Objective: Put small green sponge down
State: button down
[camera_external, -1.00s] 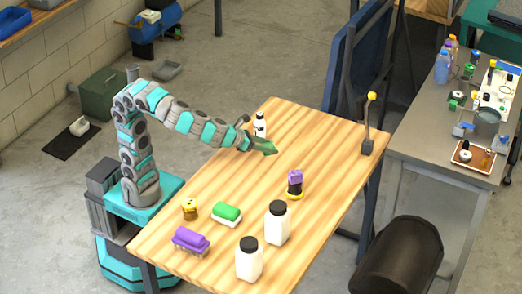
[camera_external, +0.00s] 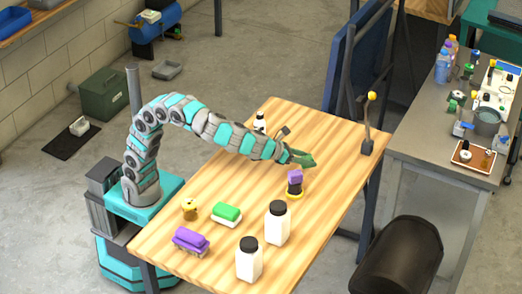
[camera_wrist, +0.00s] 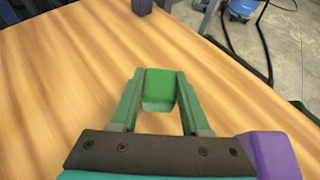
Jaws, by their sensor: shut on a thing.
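My gripper (camera_external: 302,161) is above the wooden table (camera_external: 330,210), just behind the purple sponge on its yellow-and-black holder (camera_external: 295,184). In the wrist view, its two green fingers (camera_wrist: 158,92) are shut on a small green sponge (camera_wrist: 159,88), which sits between the fingertips. In the external view the sponge is hard to tell apart from the green fingers. The table surface lies beyond the sponge in the wrist view; I cannot tell the exact gap beneath it. A purple block edge (camera_wrist: 270,155) shows at the lower right of the wrist view.
A larger green-and-white sponge (camera_external: 227,213), a purple brush (camera_external: 190,240) and a small yellow-topped jar (camera_external: 190,208) stand on the near left. Two white bottles (camera_external: 277,222) stand in front. A small white bottle (camera_external: 260,122) is behind my arm.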

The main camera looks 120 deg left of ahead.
aim_at(309, 167)
jog(key=shift+w+a, duration=0.15)
jog(key=shift+w, duration=0.5)
jog(key=shift+f, duration=0.15)
jog(key=shift+f+b, duration=0.35)
jog(key=shift+f, duration=1.3)
jog(key=shift+f, duration=0.15)
jog(key=shift+c, duration=1.9)
grip_release()
jog(key=shift+s+r, duration=0.1)
jog(key=shift+r, duration=0.2)
jog(key=v, duration=1.1)
jog(key=shift+s+d+p, duration=0.25)
jog(key=shift+d+p, duration=0.05)
jog(key=shift+d, duration=0.05)
